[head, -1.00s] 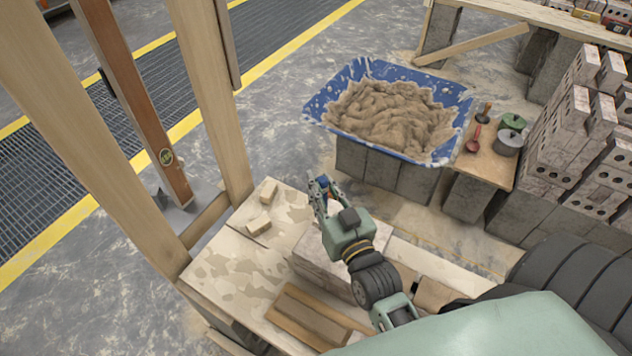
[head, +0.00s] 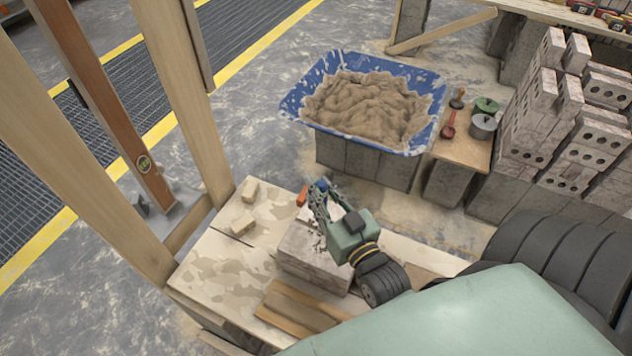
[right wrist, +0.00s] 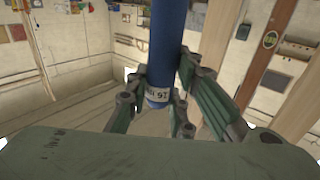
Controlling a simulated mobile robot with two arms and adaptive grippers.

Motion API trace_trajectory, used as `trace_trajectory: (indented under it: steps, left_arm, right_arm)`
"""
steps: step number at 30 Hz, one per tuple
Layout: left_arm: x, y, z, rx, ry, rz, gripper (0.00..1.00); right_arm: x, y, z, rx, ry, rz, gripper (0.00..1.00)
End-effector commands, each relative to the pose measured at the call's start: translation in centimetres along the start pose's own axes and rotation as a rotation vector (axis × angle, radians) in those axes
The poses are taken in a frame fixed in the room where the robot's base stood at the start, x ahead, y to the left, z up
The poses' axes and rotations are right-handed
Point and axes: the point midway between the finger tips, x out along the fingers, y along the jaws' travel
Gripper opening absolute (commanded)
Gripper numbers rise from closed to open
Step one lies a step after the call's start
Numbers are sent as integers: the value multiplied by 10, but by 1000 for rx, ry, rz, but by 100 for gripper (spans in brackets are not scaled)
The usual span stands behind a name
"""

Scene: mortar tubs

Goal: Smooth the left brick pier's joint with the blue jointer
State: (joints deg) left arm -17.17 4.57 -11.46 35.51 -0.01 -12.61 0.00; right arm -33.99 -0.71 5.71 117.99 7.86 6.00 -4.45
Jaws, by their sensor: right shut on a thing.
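My right gripper (head: 318,192) is shut on the blue jointer (head: 322,185), above the far edge of a pale brick pier (head: 312,268) on the board-topped bench. In the right wrist view the blue jointer (right wrist: 166,40) stands upright between the fingers, with a pale, lettered band near its lower end. Its working end is hard to make out. Dark specks show on the pier's top beside my gripper; my arm hides part of the pier. I cannot tell whether the tool touches the pier or where the joint lies. My left gripper is out of view.
A blue tub (head: 292,103) of mortar stands on blocks behind the bench. A small orange item (head: 302,196) shows left of my gripper. Timber posts (head: 190,100) stand at left, stacked bricks (head: 540,110) at right.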

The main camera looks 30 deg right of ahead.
Motion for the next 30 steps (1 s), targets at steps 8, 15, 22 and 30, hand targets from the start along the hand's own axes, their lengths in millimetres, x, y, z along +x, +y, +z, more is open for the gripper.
trace_trajectory:
  steps: [8,15,22,30]
  left_arm:
    - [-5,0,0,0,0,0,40]
    - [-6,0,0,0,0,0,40]
    - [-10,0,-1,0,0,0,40]
    - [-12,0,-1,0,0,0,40]
  right_arm:
    - [-14,10,0,-1,0,0,0]
    - [-20,15,0,-1,1,0,0]
    - [-32,24,1,-1,0,0,0]
    - [-40,30,2,-1,-1,0,0]
